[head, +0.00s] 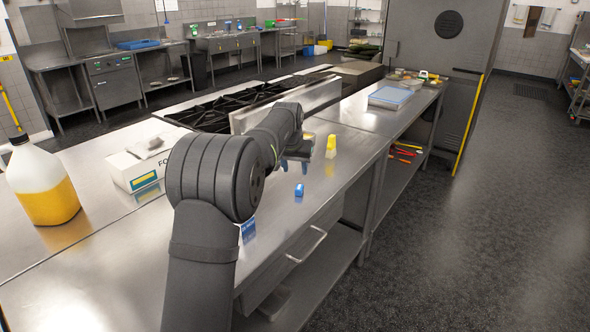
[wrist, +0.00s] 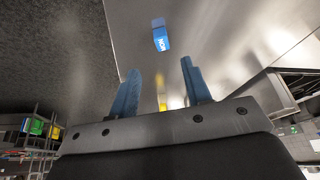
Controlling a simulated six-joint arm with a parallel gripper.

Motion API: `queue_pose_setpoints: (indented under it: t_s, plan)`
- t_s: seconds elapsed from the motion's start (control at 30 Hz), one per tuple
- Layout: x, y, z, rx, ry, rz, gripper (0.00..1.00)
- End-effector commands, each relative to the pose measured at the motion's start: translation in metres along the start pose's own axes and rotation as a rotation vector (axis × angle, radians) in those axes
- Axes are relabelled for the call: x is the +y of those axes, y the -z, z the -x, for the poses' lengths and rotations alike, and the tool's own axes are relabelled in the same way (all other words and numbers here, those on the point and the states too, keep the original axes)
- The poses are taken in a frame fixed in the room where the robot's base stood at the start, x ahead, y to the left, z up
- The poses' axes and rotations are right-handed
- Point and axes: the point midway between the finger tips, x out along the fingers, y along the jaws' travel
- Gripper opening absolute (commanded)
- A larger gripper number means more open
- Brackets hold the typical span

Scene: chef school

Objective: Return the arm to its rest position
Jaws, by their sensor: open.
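My gripper (head: 294,166) hangs over the steel counter (head: 345,166) at the end of my dark arm in the head view. In the wrist view its two blue fingers (wrist: 160,82) stand wide apart with nothing gripped between them. A small blue item (head: 299,190) lies on the counter in front of the gripper. A yellow item (head: 331,143) stands just to the gripper's right, apart from it. A blue lettered item (head: 248,228) is partly hidden behind my arm. A blue lettered item also shows beyond the fingertips in the wrist view (wrist: 160,38).
A jug of yellow liquid (head: 44,185) and a white box (head: 138,167) stand left of my arm. A black stove grate (head: 240,106) lies behind it. A blue-edged tray (head: 390,97) sits farther along the counter. The floor at the right is clear.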

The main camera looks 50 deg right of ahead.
Motion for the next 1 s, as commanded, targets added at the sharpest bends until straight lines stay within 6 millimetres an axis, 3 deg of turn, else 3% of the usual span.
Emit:
queue_pose_setpoints:
  t_s: [0.2, 0.37, 0.9, 1.0]
  plan:
    - [0.0, 0.0, -0.003, -0.001, 0.0, 0.0, 0.44]
    - [0.0, -0.001, -0.021, -0.004, 0.0, 0.0, 0.44]
    - [0.0, -0.002, -0.126, -0.003, 0.001, 0.0, 0.44]
    - [0.0, 0.006, -0.108, 0.005, 0.001, 0.0, 0.44]
